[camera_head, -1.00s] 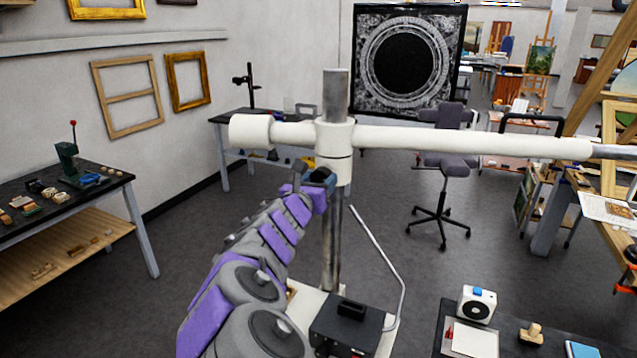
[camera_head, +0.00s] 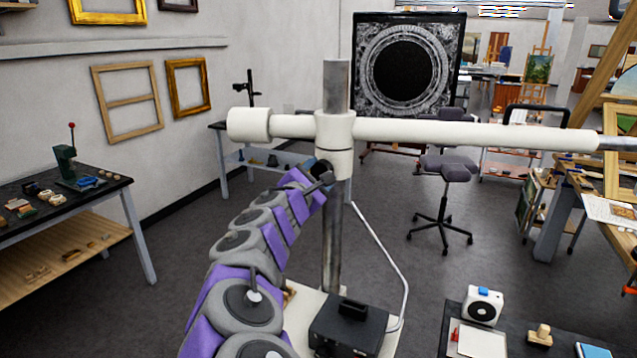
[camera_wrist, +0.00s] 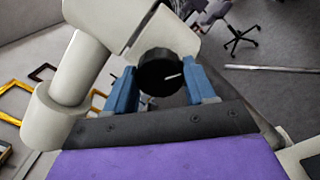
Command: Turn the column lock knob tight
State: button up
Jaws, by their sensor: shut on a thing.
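The column lock knob (camera_wrist: 165,72) is a round black knob with a white line on its face. It sits on the white collar (camera_head: 335,135) around the upright metal column (camera_head: 333,240). In the wrist view my gripper (camera_wrist: 165,82) has its two blue fingers on either side of the knob, shut on it. The white line points to the right and slightly up in that view. In the head view my gripper (camera_head: 322,174) is at the lower left of the collar, and the knob is mostly hidden there.
A long white horizontal arm (camera_head: 460,134) runs right from the collar, with a thick white end (camera_head: 248,124) on the left. A black box (camera_head: 350,327) stands on the white base below the column. A swivel stool (camera_head: 445,180) stands behind on open floor.

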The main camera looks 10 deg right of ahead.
jog(key=m+b, duration=0.1)
jog(key=m, duration=0.1)
jog(key=shift+f+m+b, duration=0.15)
jog(key=shift+m+b, duration=0.15)
jog(key=shift+m, duration=0.1)
jog(key=m+b, duration=0.1)
jog(key=m, duration=0.1)
jog(key=shift+a+m, duration=0.1)
jog(key=shift+m, duration=0.3)
jog(key=m, duration=0.5)
jog(key=shift+h, duration=0.4)
jog(key=shift+w+m, duration=0.1)
jog(key=shift+m, duration=0.3)
jog(key=o, duration=1)
jog(key=shift+o, duration=0.2)
